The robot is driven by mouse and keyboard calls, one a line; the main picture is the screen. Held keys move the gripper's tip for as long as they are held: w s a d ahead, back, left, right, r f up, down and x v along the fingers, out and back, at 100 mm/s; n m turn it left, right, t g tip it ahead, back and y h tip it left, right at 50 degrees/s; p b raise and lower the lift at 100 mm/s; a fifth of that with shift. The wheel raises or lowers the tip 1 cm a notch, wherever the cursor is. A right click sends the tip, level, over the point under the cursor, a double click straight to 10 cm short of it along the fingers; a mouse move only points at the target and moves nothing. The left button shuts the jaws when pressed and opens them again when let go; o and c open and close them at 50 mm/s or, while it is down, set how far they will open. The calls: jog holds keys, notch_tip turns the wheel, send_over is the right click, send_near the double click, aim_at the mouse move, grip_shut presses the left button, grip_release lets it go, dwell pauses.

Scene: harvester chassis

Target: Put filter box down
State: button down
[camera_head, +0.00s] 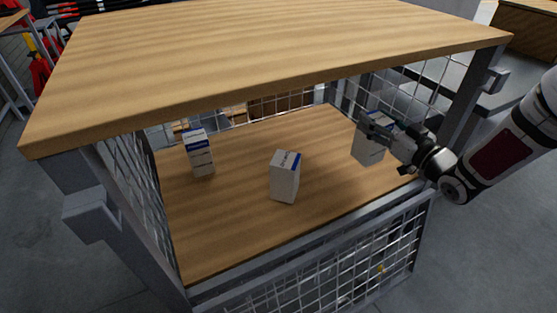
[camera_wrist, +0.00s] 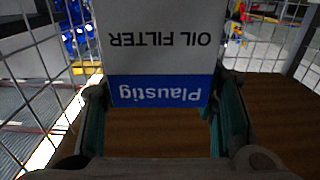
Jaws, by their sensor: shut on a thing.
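My gripper (camera_head: 381,131) reaches in over the right part of the wooden shelf and is shut on a white and blue filter box (camera_head: 368,150). In the wrist view the held filter box (camera_wrist: 160,60) fills the upper middle between the two fingers, its label reading "OIL FILTER" and "Plaustig" upside down. The box is close to the shelf surface; I cannot tell whether its bottom touches. Part of it is hidden behind my gripper in the head view.
Two more white and blue boxes stand on the shelf (camera_head: 235,215), one in the middle (camera_head: 284,177) and one at the left (camera_head: 199,153). A wooden top (camera_head: 250,50) overhangs the shelf. Wire mesh (camera_head: 335,270) and grey posts frame it. The shelf between the boxes is clear.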

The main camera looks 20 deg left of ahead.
aim_at(355, 140)
jog(key=w+a+r, duration=0.1)
jog(key=a+r, duration=0.1)
jog(key=a, duration=0.4)
jog(key=f+b, duration=0.2)
jog(key=f, duration=0.3)
jog(key=f+b, duration=0.2)
jog(key=f, duration=0.2)
jog(key=shift+d+f+b, duration=0.2)
jog(key=shift+f+b, duration=0.1)
jog(key=shift+f, duration=0.1)
jog(key=shift+r, duration=0.1)
jog(key=c, duration=0.6)
grip_release()
jog(key=shift+f, duration=0.2)
jog(key=shift+r, duration=0.1)
jog(key=shift+s+d, duration=0.1)
jog(key=shift+d, duration=0.15)
jog(key=p+v, duration=0.4)
jog(key=v, duration=0.7)
jog(key=shift+s+d, duration=0.2)
